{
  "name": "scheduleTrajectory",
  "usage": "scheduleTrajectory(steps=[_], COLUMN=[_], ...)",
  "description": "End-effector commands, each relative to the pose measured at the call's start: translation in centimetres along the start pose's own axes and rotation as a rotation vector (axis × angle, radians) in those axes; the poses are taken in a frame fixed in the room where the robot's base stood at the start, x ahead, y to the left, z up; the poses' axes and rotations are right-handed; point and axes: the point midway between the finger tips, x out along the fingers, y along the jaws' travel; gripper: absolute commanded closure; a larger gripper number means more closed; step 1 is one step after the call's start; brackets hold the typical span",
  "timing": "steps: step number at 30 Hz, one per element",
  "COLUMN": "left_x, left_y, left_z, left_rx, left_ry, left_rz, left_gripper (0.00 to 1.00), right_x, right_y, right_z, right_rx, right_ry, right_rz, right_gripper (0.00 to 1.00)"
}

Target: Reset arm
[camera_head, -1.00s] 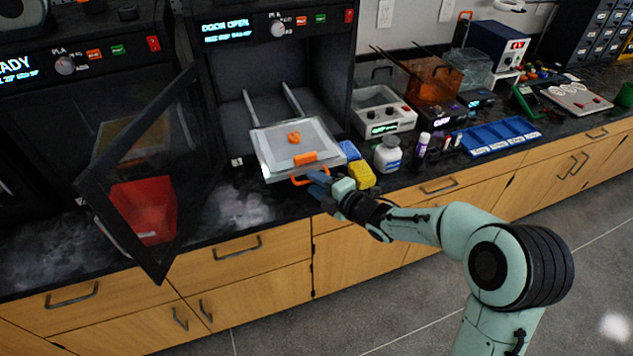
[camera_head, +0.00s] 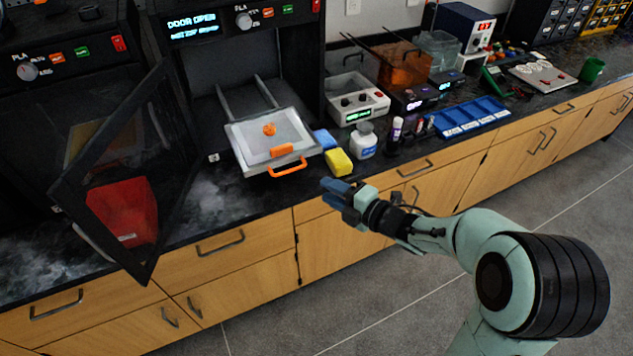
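My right gripper (camera_head: 328,190) is in front of the counter edge, to the right of and apart from the orange handle (camera_head: 288,167) of the print bed. Nothing shows in it; its fingers look close together, but whether they are shut cannot be told. The print bed (camera_head: 248,150) is a pale plate pulled out on two rails from the open printer (camera_head: 240,65), with a small orange print (camera_head: 269,130) on it. My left gripper is not in view.
The printer's dark door (camera_head: 130,170) stands open at the left. A yellow sponge (camera_head: 338,161), a white bottle (camera_head: 363,140) and a blue tray (camera_head: 470,117) stand on the counter right of the bed. The floor in front is clear.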

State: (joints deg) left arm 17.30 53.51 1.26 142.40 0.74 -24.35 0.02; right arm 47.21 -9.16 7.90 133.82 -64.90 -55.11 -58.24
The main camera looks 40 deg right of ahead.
Motion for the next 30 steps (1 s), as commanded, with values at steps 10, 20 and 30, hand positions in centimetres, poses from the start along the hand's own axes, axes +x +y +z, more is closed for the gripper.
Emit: scheduleTrajectory(steps=[10,20,30], left_x=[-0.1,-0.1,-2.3], left_y=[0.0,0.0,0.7], left_z=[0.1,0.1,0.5], left_rx=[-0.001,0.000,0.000], left_ry=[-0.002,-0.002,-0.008], left_rz=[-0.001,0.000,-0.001], left_gripper=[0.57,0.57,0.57], right_x=[-1.3,-1.3,1.5], right_y=[0.0,0.0,-5.8], right_z=[0.0,0.0,0.1], right_rx=[0.002,0.001,0.445], right_ry=[0.001,0.000,-0.077], right_rz=[0.000,0.000,-0.117], right_gripper=[0.64,0.64,0.64])
